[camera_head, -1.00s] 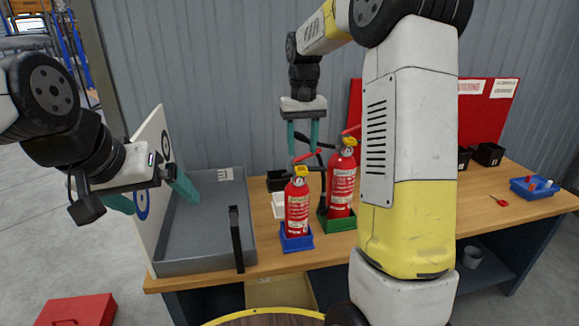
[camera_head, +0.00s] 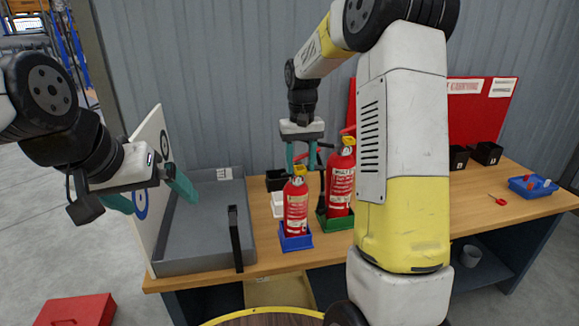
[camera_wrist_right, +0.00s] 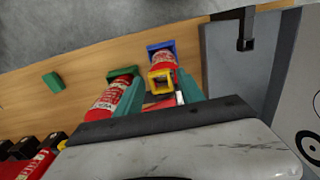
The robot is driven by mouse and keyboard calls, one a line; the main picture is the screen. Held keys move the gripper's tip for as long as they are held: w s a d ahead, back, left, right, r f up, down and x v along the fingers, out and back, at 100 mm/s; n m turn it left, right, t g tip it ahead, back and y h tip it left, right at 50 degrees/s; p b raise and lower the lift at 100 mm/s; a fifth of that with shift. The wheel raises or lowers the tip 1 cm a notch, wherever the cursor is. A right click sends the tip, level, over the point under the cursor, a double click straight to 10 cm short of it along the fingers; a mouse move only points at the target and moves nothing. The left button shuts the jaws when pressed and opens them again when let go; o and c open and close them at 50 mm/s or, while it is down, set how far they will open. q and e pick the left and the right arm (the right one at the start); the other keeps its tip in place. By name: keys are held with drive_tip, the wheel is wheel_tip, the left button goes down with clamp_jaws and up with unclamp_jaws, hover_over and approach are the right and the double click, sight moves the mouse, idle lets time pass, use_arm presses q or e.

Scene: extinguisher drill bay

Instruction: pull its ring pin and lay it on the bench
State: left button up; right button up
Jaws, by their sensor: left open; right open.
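Two red extinguishers stand on the bench (camera_head: 470,215). One extinguisher (camera_head: 296,208) is upright in a blue holder (camera_head: 296,242), with a yellow collar (camera_head: 299,171) at its top; the other extinguisher (camera_head: 341,185) is in a green holder (camera_head: 336,222). My right gripper (camera_head: 302,165) is open, pointing down over the blue-holder extinguisher's top. In the right wrist view its fingers (camera_wrist_right: 162,100) lie either side of the yellow collar (camera_wrist_right: 161,79). The ring pin is too small to make out. My left gripper (camera_head: 150,197) is open and empty by the grey tray's white board.
A grey tray (camera_head: 208,225) with a black handle and upright white board (camera_head: 150,165) takes the bench's left end. Black bins (camera_head: 487,153), a blue tray (camera_head: 534,187) and a red item (camera_head: 497,199) sit at the right. A red box (camera_head: 75,310) is on the floor.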

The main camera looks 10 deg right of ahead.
clamp_jaws()
drive_tip(key=shift+s+d+f, duration=0.1)
drive_tip(key=shift+s+f, duration=0.05)
drive_tip(key=shift+s, duration=2.45)
drive_tip(key=shift+s, duration=0.15)
drive_tip(key=shift+s, duration=1.3)
